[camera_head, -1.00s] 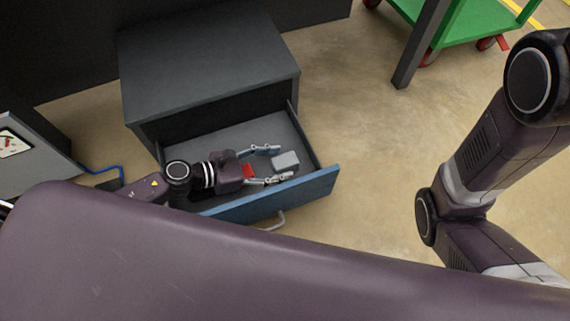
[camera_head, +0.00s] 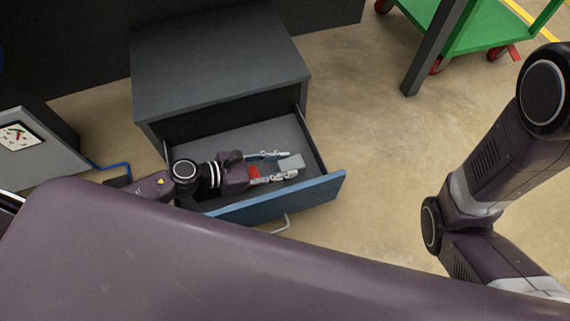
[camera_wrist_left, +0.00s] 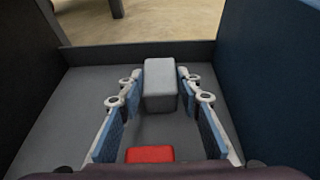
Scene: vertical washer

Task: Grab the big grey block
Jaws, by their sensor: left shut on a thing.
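The big grey block (camera_head: 291,162) is in the open drawer (camera_head: 318,188), toward its right end in the head view. My left gripper (camera_head: 284,165) reaches into the drawer from the left and is shut on the block. In the left wrist view the block (camera_wrist_left: 160,86) stands between the two blue-padded fingers (camera_wrist_left: 160,90), whose tips touch its sides. My right gripper is out of view; only arm links show at the right.
The dark cabinet (camera_head: 220,62) stands behind the drawer. The drawer's blue front (camera_head: 275,200) and side walls surround my gripper.

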